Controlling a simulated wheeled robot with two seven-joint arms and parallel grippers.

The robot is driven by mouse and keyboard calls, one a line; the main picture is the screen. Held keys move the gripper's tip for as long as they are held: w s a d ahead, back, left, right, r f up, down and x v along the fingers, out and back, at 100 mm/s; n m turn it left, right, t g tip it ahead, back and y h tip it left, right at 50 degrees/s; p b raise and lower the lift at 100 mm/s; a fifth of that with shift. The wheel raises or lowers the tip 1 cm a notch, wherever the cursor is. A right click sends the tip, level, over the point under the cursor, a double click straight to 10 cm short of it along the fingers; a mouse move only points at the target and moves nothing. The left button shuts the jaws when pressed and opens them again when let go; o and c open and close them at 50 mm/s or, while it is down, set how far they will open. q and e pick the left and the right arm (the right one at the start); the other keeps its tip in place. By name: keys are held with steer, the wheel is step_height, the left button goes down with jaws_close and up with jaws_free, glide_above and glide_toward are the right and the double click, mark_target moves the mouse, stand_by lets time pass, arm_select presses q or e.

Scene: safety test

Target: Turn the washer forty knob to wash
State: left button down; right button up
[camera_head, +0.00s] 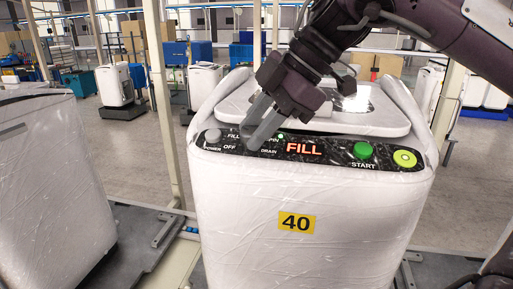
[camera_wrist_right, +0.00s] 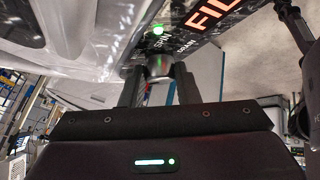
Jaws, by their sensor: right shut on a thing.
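The washer (camera_head: 300,245) is white, wrapped in clear film, and carries a yellow label reading 40. Its black control panel (camera_head: 335,152) shows FILL in red letters. My right gripper (camera_head: 256,132) reaches down to the left part of this panel and hides the mode knob in the head view. In the right wrist view, the grey knob (camera_wrist_right: 159,66) sits between the two fingers of my right gripper (camera_wrist_right: 158,88), which is shut on it. A green light glows beside the knob, near the word SPIN. WASH is not readable. My left gripper is not in view.
A grey power knob (camera_head: 213,136) sits just left of my gripper. A green START button (camera_head: 363,150) and a yellow-green button (camera_head: 405,158) are at the panel's right. Another wrapped washer (camera_head: 50,200) stands at the left.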

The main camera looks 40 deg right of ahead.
steer(key=m+t+h+b, duration=0.1)
steer(key=m+b, duration=0.1)
steer(key=b, duration=0.1)
steer(key=m+t+h+b, duration=0.1)
steer(key=m+t+b, duration=0.1)
steer(key=m, duration=0.1)
steer(key=m+t+h+b, duration=0.1)
steer(key=m+b, duration=0.2)
steer(key=shift+s+a+f+t+b, duration=0.3)
steer(key=shift+s+f+t+b, duration=0.05)
steer(key=shift+s+f+t, duration=0.05)
steer(key=shift+a+r+m+t+h+b, duration=0.1)
steer(key=shift+m+t+h+b, duration=0.2)
steer(key=shift+m+h+b, duration=0.55)
steer(key=shift+a+r+m+t+h+b, duration=0.1)
steer(key=shift+m+t+h+b, duration=0.35)
steer(key=shift+m+b, duration=0.6)
steer(key=shift+r, duration=0.1)
steer(key=o, duration=1)
steer(key=shift+c, duration=0.2)
steer(key=v, duration=0.7)
steer(key=shift+s+r, duration=0.2)
steer(key=shift+r, duration=0.05)
